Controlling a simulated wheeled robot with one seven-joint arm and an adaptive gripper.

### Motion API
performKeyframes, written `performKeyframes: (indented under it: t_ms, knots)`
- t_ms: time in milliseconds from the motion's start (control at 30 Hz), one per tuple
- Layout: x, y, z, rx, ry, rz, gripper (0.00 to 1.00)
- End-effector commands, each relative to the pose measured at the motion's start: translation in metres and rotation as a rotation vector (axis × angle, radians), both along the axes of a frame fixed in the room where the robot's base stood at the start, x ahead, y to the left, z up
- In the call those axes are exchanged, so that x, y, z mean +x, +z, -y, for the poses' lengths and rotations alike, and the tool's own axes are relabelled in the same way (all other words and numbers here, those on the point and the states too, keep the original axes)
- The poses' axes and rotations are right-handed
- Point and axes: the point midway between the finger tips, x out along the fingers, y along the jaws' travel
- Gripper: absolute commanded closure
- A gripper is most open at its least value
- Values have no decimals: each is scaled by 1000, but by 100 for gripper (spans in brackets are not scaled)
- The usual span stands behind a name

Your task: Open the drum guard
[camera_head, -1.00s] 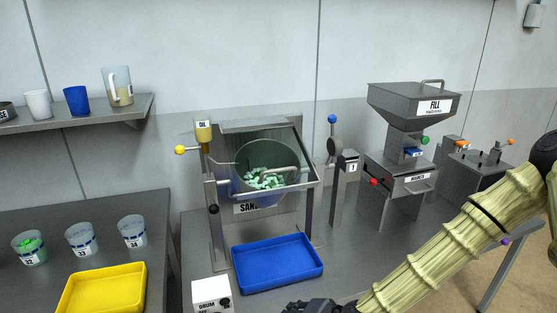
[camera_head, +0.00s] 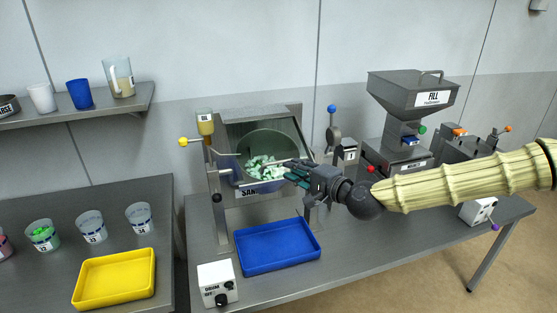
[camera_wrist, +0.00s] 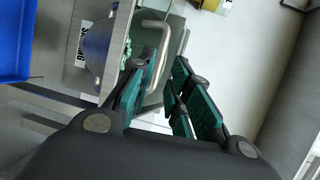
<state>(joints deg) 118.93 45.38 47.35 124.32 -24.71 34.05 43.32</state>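The drum guard (camera_head: 240,183) is a clear framed panel across the front of the tilted drum (camera_head: 270,140), which holds pale green pieces (camera_head: 262,172). It looks closed over the drum mouth. In the wrist view, the guard's grey bar handle (camera_wrist: 162,62) stands out from the panel edge (camera_wrist: 118,50). My gripper (camera_head: 289,170) is at the right front of the guard, fingers pointing toward the handle. In the wrist view, my gripper (camera_wrist: 167,65) is open, with the handle between or just beyond its teal fingertips. I cannot tell whether they touch it.
A blue tray (camera_head: 243,261) lies below the drum, with a drum control box (camera_head: 217,285) at its left. A yellow-knobbed lever (camera_head: 184,142) stands left of the drum, a blue-knobbed post (camera_head: 332,109) right. The fill hopper (camera_head: 412,92) is farther right.

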Motion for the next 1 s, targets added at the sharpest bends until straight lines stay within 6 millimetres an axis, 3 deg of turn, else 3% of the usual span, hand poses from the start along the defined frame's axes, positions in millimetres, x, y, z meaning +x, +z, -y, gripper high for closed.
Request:
performKeyframes:
  t_ms: [500, 967, 1000]
  knots:
    - [50, -8, -44, -1, 0, 0, 81]
    - [56, -10, -48, 0, -1, 1, 81]
    - [56, -10, -48, -1, -1, 1, 88]
